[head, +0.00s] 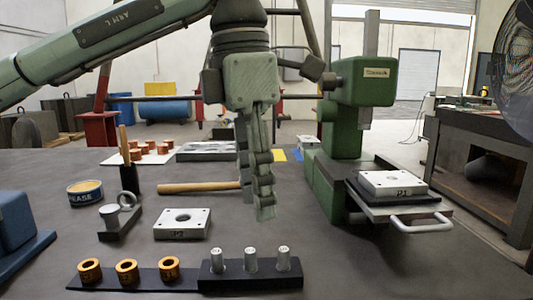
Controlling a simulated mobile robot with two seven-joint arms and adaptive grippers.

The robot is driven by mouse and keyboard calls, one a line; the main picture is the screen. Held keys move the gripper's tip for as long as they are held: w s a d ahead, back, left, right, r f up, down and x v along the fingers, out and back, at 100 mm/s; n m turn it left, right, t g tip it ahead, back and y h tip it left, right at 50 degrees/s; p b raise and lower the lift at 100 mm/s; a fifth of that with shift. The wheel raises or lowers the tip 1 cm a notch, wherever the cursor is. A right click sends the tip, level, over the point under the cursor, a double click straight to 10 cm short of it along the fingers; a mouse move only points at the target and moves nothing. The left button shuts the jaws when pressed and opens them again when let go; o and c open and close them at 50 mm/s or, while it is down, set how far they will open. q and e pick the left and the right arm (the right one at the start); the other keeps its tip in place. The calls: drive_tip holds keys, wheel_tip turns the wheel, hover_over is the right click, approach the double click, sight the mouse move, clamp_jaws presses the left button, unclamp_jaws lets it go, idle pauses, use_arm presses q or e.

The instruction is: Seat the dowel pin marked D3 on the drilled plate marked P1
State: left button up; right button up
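The plate marked P1 (398,181) is a pale drilled block lying on the dark table of the green press at the right. Three silver dowel pins, a left one (218,260), a middle one (251,260) and a right one (284,258), stand upright in a black block (240,281) at the front. Their marks are too small to read, so I cannot tell which is D3. My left gripper (257,207) points down above the bench, behind the pins and left of the press. Its fingers show nearly edge-on, with nothing visible held. My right gripper is out of view.
A plate marked P2 (182,223) lies left of centre. Several bronze bushings, including one (90,270), sit at the front left. A mallet (200,187) lies behind my gripper. The green press (360,85) stands tall; its handle (422,223) juts forward.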

sight(250, 250)
use_arm(q)
drive_tip(key=shift+y, duration=0.5)
drive_tip(key=f, duration=0.5)
drive_tip(key=a+f, duration=0.1)
drive_tip(key=f, duration=0.1)
drive_tip(key=shift+w+f, duration=0.1)
drive_tip(key=shift+f, duration=0.75)
clamp_jaws()
drive_tip(key=shift+r, duration=0.2)
drive_tip(key=shift+r+p, duration=0.7)
drive_tip(key=shift+r, duration=0.25)
